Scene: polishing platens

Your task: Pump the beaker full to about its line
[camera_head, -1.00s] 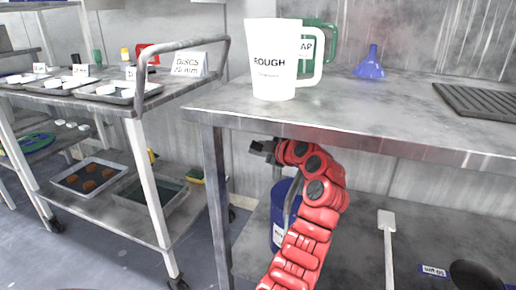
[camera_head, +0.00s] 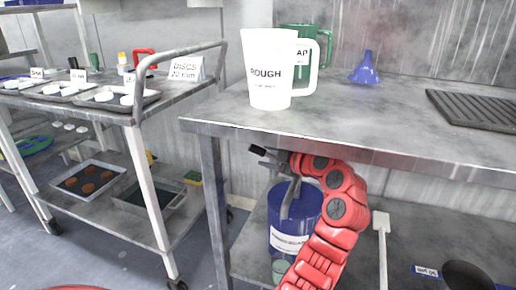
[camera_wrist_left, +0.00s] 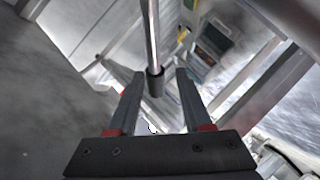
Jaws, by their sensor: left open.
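A blue drum (camera_head: 308,214) with a white label stands on the shelf under the steel table, partly behind my red left arm. A grey pump spout or handle (camera_head: 289,198) rises at its top. A small, greenish, clear beaker (camera_head: 279,271) stands at the drum's foot, partly cut off by my arm; its line and any liquid cannot be made out. My left gripper (camera_head: 262,160) is open, just under the table's front edge and above the drum. In the left wrist view, a metal rod with a dark end (camera_wrist_left: 155,82) shows between the open fingers (camera_wrist_left: 155,76); contact cannot be told. My right gripper is not in view.
The steel table edge (camera_head: 330,145) runs close above my left gripper. On top are a white ROUGH jug (camera_head: 266,90), a green jug (camera_head: 325,45), a blue funnel (camera_head: 365,70) and a dark ribbed mat (camera_head: 475,107). A white paddle (camera_head: 381,225) stands right of my arm. A trolley (camera_head: 135,118) is at left.

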